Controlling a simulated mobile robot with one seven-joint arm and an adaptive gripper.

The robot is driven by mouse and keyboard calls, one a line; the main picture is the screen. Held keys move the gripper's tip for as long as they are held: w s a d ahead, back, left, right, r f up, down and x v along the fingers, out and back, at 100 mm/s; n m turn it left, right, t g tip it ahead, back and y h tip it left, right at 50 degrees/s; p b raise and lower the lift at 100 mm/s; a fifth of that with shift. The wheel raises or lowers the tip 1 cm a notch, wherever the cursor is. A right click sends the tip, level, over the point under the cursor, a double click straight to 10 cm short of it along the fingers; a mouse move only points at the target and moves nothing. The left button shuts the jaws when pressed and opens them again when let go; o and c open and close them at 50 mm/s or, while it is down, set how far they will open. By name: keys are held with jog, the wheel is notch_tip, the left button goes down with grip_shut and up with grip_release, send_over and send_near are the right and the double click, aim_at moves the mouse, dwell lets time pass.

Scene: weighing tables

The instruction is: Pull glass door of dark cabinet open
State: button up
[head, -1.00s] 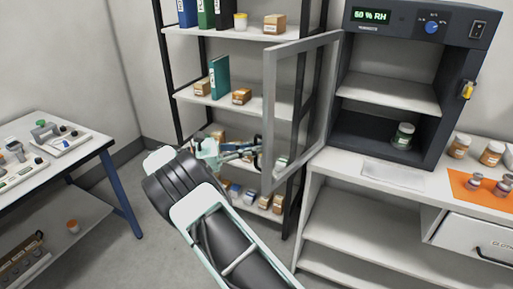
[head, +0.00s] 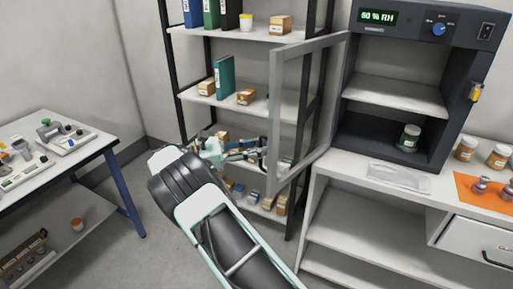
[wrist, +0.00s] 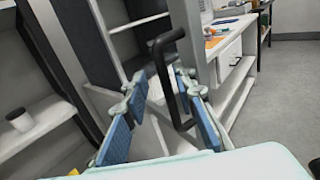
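The dark cabinet (head: 463,104) stands on the white bench at the right, with its front open. Its grey-framed glass door (head: 275,122) is swung wide out toward the left, hinged at the cabinet's left side. The door frame (wrist: 192,38) also shows in the wrist view, with a black bar handle (wrist: 163,62) on it. My gripper (head: 262,152) is at the door's free edge. In the wrist view my gripper (wrist: 161,84) has its blue-padded fingers apart, one on each side of the handle, with gaps visible. Contact with the handle cannot be made out.
A black-framed shelf rack (head: 225,103) with binders and small boxes stands behind the door. A jar (head: 408,138) sits inside the cabinet. A white bench (head: 335,168) is below it, and another table (head: 75,150) is at the left. Grey floor lies between.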

jog(key=v, duration=1.2)
dwell(0.3)
